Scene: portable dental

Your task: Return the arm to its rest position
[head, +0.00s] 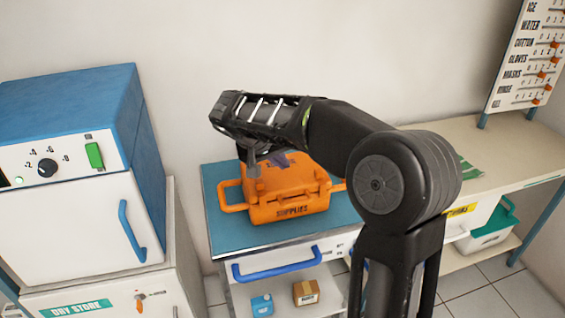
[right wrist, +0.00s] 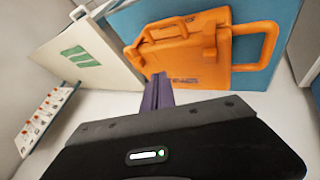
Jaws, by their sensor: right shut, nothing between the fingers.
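My right arm reaches in from the lower right of the head view, bent at a big round joint. Its gripper (head: 258,158) hangs at the arm's far end, in front of and above the orange supplies case (head: 290,195). In the right wrist view the purple fingers (right wrist: 157,92) are together with nothing between them. The case shows closed there too (right wrist: 185,55). I cannot tell from these views whether the fingers touch it. My left gripper is not in view.
The case stands on a blue-topped cart (head: 222,228) with a blue drawer handle. A blue and white dry-store cabinet (head: 70,215) stands left. A beige counter (head: 500,160) with a slider board (head: 528,50) is at right. A green-rimmed bin (head: 490,235) sits below it.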

